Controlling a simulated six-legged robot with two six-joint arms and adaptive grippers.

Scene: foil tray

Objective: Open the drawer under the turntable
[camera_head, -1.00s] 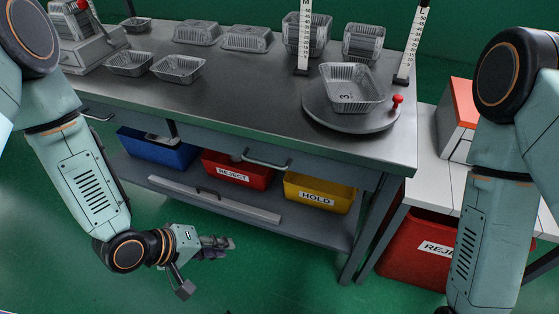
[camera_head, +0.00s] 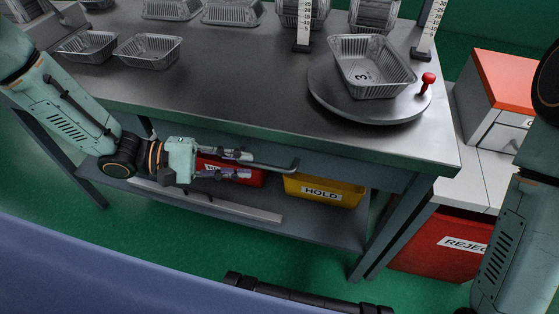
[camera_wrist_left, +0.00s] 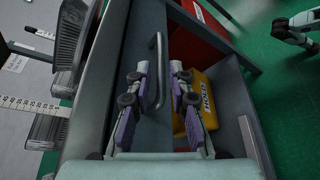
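The turntable (camera_head: 370,108) is a grey disc at the right end of the steel table, holding a foil tray (camera_head: 370,66) marked 3. Under the tabletop is a grey drawer front with a bar handle (camera_head: 290,167); it looks shut. The handle also shows in the left wrist view (camera_wrist_left: 158,70). My left gripper (camera_head: 250,165) is open at the handle's left part. In the left wrist view its purple-padded fingers (camera_wrist_left: 160,88) lie on either side of the handle's line; contact cannot be told. My right arm is at the right edge, its gripper out of view.
A red bin (camera_head: 248,177) and a yellow HOLD bin (camera_head: 325,190) stand on the shelf below the drawer. A red REJECT bin (camera_head: 440,245) is under the white side table. Foil trays (camera_head: 150,50) and upright rulers (camera_head: 428,30) stand on the tabletop.

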